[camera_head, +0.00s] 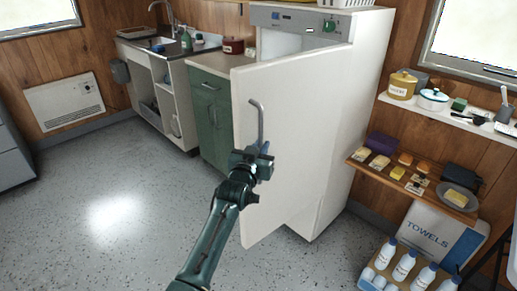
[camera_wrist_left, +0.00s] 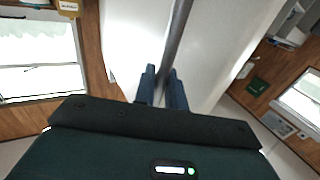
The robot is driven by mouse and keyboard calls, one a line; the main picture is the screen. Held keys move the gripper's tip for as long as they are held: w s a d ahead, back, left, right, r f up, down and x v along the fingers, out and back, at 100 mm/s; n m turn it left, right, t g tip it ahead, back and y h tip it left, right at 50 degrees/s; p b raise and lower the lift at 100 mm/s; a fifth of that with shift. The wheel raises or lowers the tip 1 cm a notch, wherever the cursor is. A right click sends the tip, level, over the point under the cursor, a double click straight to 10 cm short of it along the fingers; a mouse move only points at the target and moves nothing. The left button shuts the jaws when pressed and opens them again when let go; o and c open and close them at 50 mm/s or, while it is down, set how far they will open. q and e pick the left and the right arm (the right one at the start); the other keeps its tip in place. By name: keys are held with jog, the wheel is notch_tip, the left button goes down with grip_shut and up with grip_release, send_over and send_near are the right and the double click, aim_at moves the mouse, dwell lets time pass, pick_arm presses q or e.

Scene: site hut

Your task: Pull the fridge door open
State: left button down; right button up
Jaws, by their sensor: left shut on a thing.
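The white fridge (camera_head: 345,110) stands against the wood wall, with a control panel (camera_head: 300,22) at its top. Its white door (camera_head: 285,120) stands partly open, swung out into the room, and a pale recess shows above its top edge. A grey bar handle (camera_head: 256,108) runs upright on the door's outer face. My left gripper (camera_head: 262,152) is shut on the lower part of this handle. In the left wrist view the handle (camera_wrist_left: 178,35) passes between the fingers of the gripper (camera_wrist_left: 163,85). My right gripper is in neither view.
A green cabinet (camera_head: 208,110) and a sink unit (camera_head: 165,50) stand left of the fridge. Shelves (camera_head: 410,180) with small goods and a crate of white bottles (camera_head: 400,270) are at the right. The speckled floor (camera_head: 110,190) left of the door is clear.

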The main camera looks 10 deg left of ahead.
pick_arm(q)
jog(key=shift+r, duration=0.15)
jog(key=c, duration=1.6)
grip_release()
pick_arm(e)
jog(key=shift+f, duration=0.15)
pick_arm(q)
jog(key=shift+o, duration=0.2)
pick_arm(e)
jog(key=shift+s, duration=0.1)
